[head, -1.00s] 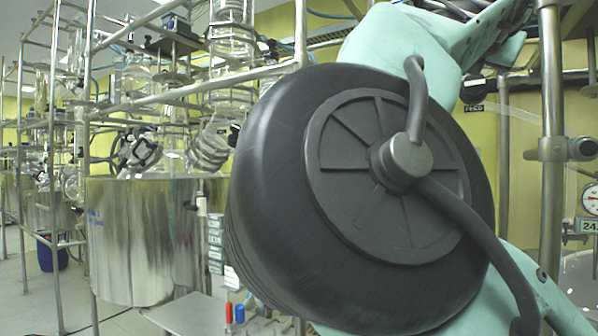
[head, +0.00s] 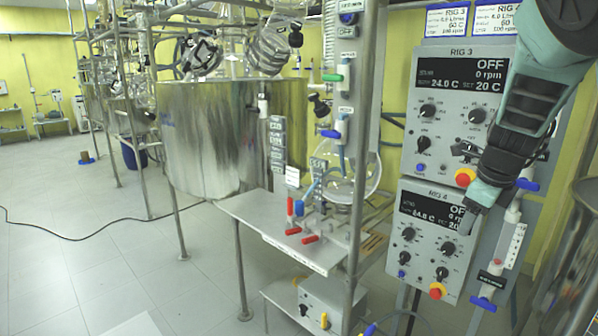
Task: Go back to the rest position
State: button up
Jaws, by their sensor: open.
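My arm comes down from the upper right corner in the head view. My gripper (head: 472,200) is at its lower end, in front of the two grey control boxes, and looks open with nothing seen in it. The upper box, RIG 3 (head: 432,140), reads OFF, 0 rpm, 24.0 C and 20 C. The lower box, RIG 4 (head: 425,262), also reads OFF; the arm's end covers part of its display. I cannot tell whether my gripper touches either box.
A large steel vessel (head: 215,135) stands left of centre. A metal bench (head: 270,225) has red-handled valves (head: 309,239) and a round glass flask (head: 352,178) by it. A steel post (head: 357,215) rises in front. A cable (head: 90,238) crosses the open floor at left.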

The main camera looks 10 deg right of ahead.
jog(key=s+a+f+n+g+y, duration=0.25)
jog(key=s+a+n, duration=0.35)
jog(key=a+n, duration=0.3)
jog(key=s+a+f+n+g+y, duration=0.1)
jog(key=s+a+f+n, duration=0.3)
jog(key=a+n, duration=0.55)
jog(key=s+a+n+h, duration=0.1)
jog(key=s+a+n, duration=0.4)
jog(key=s+n, duration=0.4)
jog(key=s+a+r+n, duration=0.1)
jog(key=s+a+n, duration=0.4)
jog(key=s+n, duration=0.4)
jog(key=shift+r+n+h, duration=0.25)
jog(key=shift+n+h, duration=0.1)
jog(key=shift+a, duration=0.1)
